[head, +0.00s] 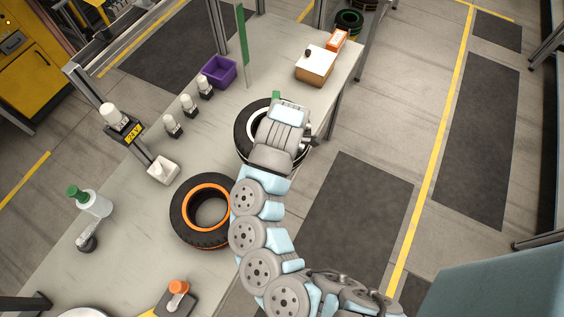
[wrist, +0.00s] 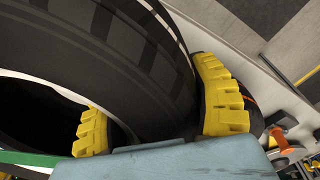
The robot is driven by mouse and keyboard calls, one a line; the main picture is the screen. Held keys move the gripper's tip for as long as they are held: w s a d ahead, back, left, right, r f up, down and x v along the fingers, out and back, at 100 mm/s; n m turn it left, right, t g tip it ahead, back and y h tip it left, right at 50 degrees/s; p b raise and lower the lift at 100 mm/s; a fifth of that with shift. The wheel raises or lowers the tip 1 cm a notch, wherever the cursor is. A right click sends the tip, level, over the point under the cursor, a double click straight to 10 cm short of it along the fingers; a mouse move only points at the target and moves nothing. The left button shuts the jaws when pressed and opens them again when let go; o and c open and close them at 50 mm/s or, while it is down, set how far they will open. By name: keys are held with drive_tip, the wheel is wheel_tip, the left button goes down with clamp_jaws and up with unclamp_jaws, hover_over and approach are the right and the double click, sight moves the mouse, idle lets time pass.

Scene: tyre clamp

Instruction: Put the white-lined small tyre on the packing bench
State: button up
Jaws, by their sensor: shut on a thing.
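The white-lined tyre (head: 243,133) is over the packing bench (head: 205,145), partly hidden under my arm's end in the head view. In the wrist view its black tread and wall (wrist: 110,45) fill the upper left. My gripper (wrist: 158,115) is shut on this tyre's wall. One yellow finger is in the hole and the other is against the outer tread. The fingers are hidden in the head view. I cannot tell whether the tyre touches the bench top.
An orange-lined tyre (head: 185,230) lies on the bench nearer me. A purple bin (head: 219,71), a cardboard box (head: 314,66), a green post (head: 242,35), several small bottles and a scale-like stand (head: 127,132) are around. Bare bench shows between the tyre and the box.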

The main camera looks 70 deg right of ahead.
drive_tip(key=w+d+f, duration=0.6)
drive_tip(key=f, duration=0.1)
drive_tip(key=shift+w+d+b, duration=0.2)
drive_tip(key=shift+d+b, duration=0.15)
drive_tip(key=shift+b, duration=0.05)
idle(1.2)
drive_tip(key=shift+w+f, duration=0.1)
drive_tip(key=shift+f, duration=0.1)
drive_tip(key=shift+w+d+f, duration=0.15)
drive_tip(key=shift+d+f, duration=0.15)
drive_tip(key=shift+f, duration=0.05)
drive_tip(key=shift+f+b, duration=0.4)
drive_tip(key=shift+f, duration=1.05)
drive_tip(key=o, duration=1.2)
drive_tip(key=shift+o, duration=0.2)
